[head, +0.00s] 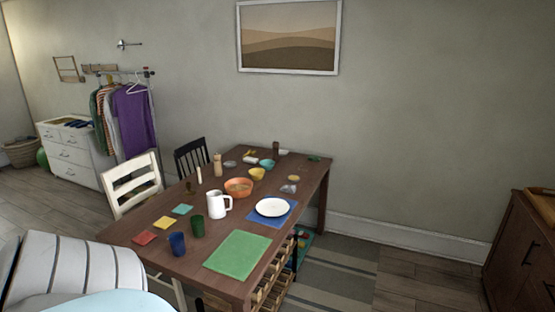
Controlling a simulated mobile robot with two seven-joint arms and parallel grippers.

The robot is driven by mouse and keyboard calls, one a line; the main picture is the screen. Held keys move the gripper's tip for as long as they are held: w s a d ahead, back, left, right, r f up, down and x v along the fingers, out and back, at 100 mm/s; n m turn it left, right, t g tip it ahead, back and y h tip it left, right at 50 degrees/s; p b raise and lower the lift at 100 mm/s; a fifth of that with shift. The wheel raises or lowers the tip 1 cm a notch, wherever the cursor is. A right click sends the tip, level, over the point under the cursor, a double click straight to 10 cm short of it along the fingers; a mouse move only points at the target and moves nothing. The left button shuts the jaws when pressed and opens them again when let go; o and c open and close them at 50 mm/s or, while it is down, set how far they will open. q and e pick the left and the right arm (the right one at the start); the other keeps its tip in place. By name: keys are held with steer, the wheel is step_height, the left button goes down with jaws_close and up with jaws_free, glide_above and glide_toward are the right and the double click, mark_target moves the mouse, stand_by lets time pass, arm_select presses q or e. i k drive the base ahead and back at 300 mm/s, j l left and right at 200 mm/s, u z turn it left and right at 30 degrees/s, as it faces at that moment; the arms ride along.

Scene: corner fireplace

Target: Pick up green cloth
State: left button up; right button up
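A flat green rectangular cloth or mat (237,254) lies on the near end of the brown wooden table (135,244), close to its front edge. A small dark green item (314,158) lies at the table's far right corner; it is too small to tell whether it is cloth. Neither of my grippers is in view.
Near the green mat stand a blue cup (177,244), a green cup (197,227), a white pitcher (216,205) and a white plate (272,207) on a blue mat. A white chair (131,183) stands at the left side. Striped rug (335,270) and floor lie open at right.

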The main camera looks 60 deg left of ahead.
mark_target(317, 158)
steer(key=u, duration=1.55)
steer(key=i+l+z, duration=0.3)
steer(key=i, duration=0.65)
steer(key=i+z, duration=0.35)
steer(key=i, duration=0.6)
steer(key=i+u, duration=0.1)
steer(key=i, duration=0.45)
steer(key=i+l+u, duration=0.1)
steer(key=i, duration=0.4)
steer(key=i+l+u, duration=0.1)
steer(key=i, duration=0.45)
steer(key=i+l+u, duration=0.15)
steer(key=i+u, duration=0.2)
steer(key=i+l+u, duration=0.2)
steer(key=u, duration=0.15)
steer(key=i+l+u, duration=0.35)
